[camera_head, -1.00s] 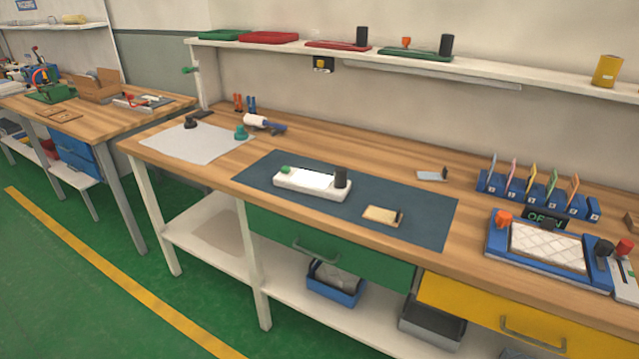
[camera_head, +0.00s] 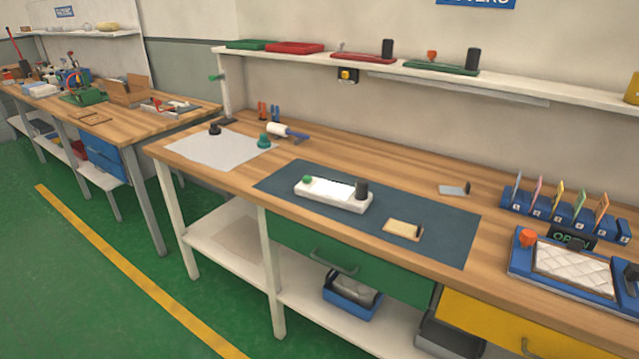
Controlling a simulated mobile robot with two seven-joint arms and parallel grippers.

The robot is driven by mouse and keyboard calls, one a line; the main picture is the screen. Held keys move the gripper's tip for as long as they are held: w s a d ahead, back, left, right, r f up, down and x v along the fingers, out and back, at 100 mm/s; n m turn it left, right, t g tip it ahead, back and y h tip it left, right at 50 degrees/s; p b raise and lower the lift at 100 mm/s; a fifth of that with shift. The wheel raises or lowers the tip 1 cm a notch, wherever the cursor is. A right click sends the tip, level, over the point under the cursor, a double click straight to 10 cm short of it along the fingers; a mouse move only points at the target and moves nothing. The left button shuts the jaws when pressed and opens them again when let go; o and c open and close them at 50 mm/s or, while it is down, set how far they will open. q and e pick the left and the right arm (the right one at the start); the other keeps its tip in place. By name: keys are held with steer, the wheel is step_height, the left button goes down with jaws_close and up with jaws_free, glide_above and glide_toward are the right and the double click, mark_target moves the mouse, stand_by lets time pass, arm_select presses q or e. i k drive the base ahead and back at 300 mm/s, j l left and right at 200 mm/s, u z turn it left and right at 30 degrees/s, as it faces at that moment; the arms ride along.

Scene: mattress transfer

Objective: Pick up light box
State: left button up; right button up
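A white, shallow box-like tray (camera_head: 333,195) with a green knob at its left end and a dark cylinder at its right end lies on the dark blue mat (camera_head: 440,225) on the wooden bench. It may be the light box; I cannot be sure. A blue-framed tray (camera_head: 520,268) with a white quilted pad (camera_head: 572,270), an orange knob and a dark knob sits at the bench's right end. A small tan block (camera_head: 402,229) with a dark end lies on the mat. Neither of my grippers shows in this view.
A white sheet (camera_head: 215,148) with two knobs lies at the bench's left. A blue rack (camera_head: 565,217) of coloured cards stands at the right. The shelf (camera_head: 540,87) runs along the wall. Below are green (camera_head: 350,262) and yellow drawers (camera_head: 500,325). Green floor is open at left.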

mark_target(357, 200)
steer(key=i+j+z, duration=0.35)
steer(key=i+j, duration=0.2)
steer(key=i+j+z, duration=0.15)
steer(key=j, duration=0.2)
steer(key=i+j+z, duration=0.15)
steer(key=i+j, duration=0.15)
steer(key=i+j+z, duration=0.15)
steer(key=j, duration=0.3)
steer(key=i+j+z, duration=0.2)
steer(key=j, duration=0.2)
